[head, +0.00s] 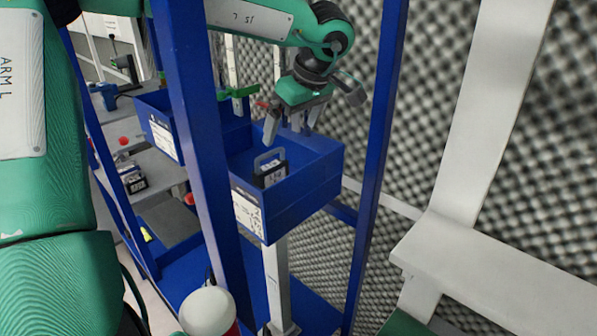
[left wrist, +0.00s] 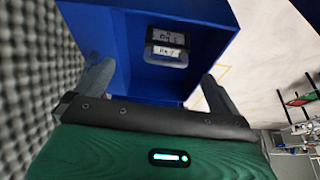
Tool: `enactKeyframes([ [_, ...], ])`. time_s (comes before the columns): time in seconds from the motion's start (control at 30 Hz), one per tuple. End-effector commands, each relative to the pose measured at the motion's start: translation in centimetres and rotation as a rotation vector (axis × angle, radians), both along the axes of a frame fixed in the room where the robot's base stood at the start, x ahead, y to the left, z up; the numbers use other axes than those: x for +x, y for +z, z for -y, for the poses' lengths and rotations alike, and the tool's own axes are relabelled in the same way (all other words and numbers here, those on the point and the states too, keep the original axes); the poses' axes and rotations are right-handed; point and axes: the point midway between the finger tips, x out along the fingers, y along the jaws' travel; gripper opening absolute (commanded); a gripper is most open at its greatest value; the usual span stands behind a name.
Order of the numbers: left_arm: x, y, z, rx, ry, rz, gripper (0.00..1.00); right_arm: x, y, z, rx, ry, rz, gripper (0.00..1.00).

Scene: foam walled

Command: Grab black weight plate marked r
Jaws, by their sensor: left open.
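A small black block with white labels and a grey loop handle (head: 270,172) stands inside a blue bin (head: 300,205). It looks like the weight plate, but its marking is too small to read surely. It also shows with its labels and handle in the left wrist view (left wrist: 167,42), in the bin. My left gripper (head: 293,128) is open and empty above the back part of the bin, apart from the block. In the left wrist view its spread fingers (left wrist: 157,80) show either side of the bin's near wall. My right gripper is not in view.
Blue rack posts (head: 380,130) stand beside the bin. A second blue bin (head: 160,125) is to its left. Another black labelled item (head: 132,180) sits on a grey shelf at the left. A grey foam wall (head: 430,90) is behind.

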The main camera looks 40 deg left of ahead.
Motion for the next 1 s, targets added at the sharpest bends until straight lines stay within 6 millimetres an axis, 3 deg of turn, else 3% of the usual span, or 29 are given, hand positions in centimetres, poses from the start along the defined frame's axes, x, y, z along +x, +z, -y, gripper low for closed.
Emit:
enactKeyframes([
  [0.3,0.1,-5.3,-2.4,-0.002,0.001,-0.004,1.00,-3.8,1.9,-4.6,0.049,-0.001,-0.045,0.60],
  [0.53,0.2,-7.0,-3.0,-0.002,0.001,-0.001,1.00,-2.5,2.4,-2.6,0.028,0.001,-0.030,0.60],
  [0.7,-0.1,-8.1,-3.8,-0.003,0.002,-0.005,1.00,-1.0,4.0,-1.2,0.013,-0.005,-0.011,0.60],
  [1.0,-0.1,-11.3,-5.1,-0.003,0.000,-0.001,1.00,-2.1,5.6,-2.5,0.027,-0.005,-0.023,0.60],
])
